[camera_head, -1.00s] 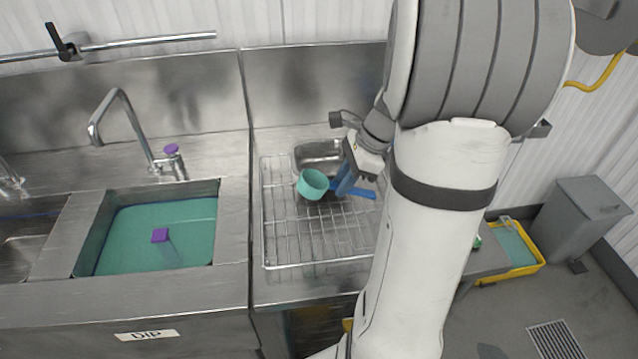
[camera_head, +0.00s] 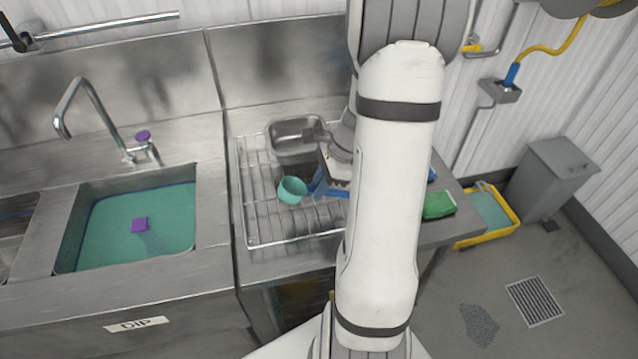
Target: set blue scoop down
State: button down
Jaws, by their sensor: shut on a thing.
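The scoop has a teal cup (camera_head: 291,190) and a blue handle (camera_head: 335,190). My gripper (camera_head: 325,180) is shut on the blue handle, with the cup pointing left. The cup is over the wire rack (camera_head: 247,205) on the steel counter. I cannot tell whether the cup touches the rack. My arm hides part of the gripper and the right end of the rack.
A steel pan (camera_head: 297,135) stands at the back of the rack. A green cloth (camera_head: 438,204) lies at the counter's right end. The dip sink (camera_head: 185,255) with teal liquid and a purple block (camera_head: 139,225) is left. A yellow tray (camera_head: 507,226) stands at right.

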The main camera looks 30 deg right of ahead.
jog(key=shift+f, duration=0.25)
jog(key=c, duration=1.3)
grip_release()
jog(key=shift+r, duration=0.1)
jog(key=shift+r, duration=0.2)
jog(key=v, duration=1)
jog(key=s+a+r+n+t+h, duration=0.1)
jog(key=s+a+r+n+h, duration=0.1)
jog(key=s+a+n, duration=0.3)
jog(key=s+a+r+n+t+h, duration=0.1)
jog(key=s+a+r+n+h, duration=0.2)
jog(key=a+n, duration=0.9)
jog(key=shift+s+a+r+n+b, duration=0.3)
jog(key=shift+s+r+n, duration=0.85)
jog(key=shift+n, duration=1.05)
jog(key=shift+s+f, duration=0.1)
